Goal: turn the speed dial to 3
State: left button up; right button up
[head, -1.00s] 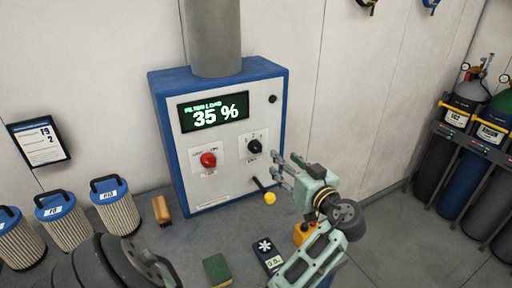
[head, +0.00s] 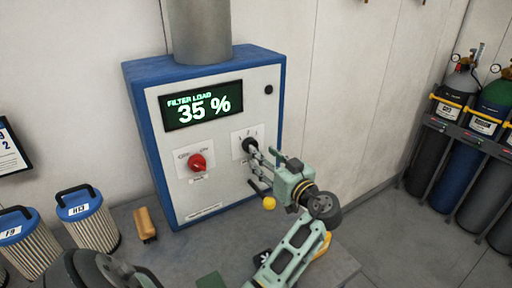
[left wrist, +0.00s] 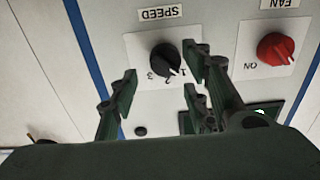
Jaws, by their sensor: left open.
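The speed dial (head: 249,145) is a black knob on the right of a blue-framed control box (head: 135,110). In the left wrist view, upside down, the black dial (left wrist: 165,59) has a white mark pointing down and right, toward the 1 and 2 side; the exact setting is hard to tell. The 3 is printed at its lower left. My left gripper (head: 255,168) is open, its fingers close in front of the dial and slightly below it. In the left wrist view its fingers spread to either side of the dial; I cannot tell whether they touch it.
A red fan knob (head: 197,163) sits left of the dial, under a display (head: 203,105) reading filter load 35 %.

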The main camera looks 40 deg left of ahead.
aim_at(249, 141)
pick_arm(q)
jog(key=p+x, duration=0.1)
jog(key=x, duration=0.4)
jog(key=shift+p, duration=0.4)
jog(key=shift+d, duration=0.1)
jog(key=shift+s+r, duration=0.1)
jog(key=shift+s, duration=0.05)
jog(key=c, duration=1)
